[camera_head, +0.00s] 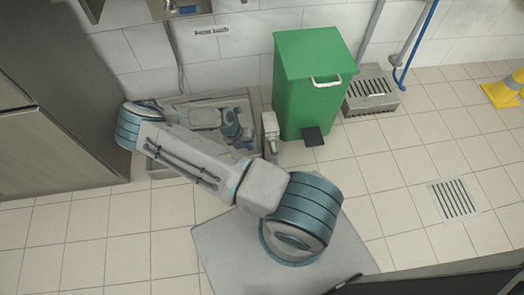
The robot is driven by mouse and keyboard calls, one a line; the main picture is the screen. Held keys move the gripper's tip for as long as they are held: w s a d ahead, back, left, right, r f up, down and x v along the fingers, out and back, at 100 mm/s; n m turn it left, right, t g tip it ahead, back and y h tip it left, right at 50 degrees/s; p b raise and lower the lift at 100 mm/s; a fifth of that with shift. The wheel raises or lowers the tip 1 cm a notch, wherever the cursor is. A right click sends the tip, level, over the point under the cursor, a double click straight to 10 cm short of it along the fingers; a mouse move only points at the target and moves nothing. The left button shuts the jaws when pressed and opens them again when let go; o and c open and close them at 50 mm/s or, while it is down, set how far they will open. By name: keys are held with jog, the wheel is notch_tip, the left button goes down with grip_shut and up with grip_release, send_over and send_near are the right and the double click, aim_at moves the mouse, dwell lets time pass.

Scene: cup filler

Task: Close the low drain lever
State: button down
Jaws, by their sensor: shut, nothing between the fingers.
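My arm reaches over a low grey floor basin (243,97), and its far end points right. My gripper (248,144) is small in the view and shut, with nothing seen held. It is just left of a short grey post with a pipe fitting (271,130), near the basin's right edge. A gap or contact between them cannot be told. The low drain lever cannot be made out clearly; it may be part of this fitting or hidden behind my wrist.
A green pedal bin (312,85) stands close right of the fitting. A grey grated box (371,92) is beside it, with mop handles behind. A steel cabinet (50,120) is at left. A floor drain (454,199) and open tiles lie right.

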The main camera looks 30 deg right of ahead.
aim_at(276, 159)
jog(key=s+d+f+b, duration=0.3)
jog(key=d+f+b, duration=0.2)
jog(key=f, duration=0.3)
jog(key=shift+s+d+f, duration=0.35)
jog(key=shift+s+d, duration=0.05)
jog(key=shift+d, duration=0.4)
jog(key=shift+a, duration=0.1)
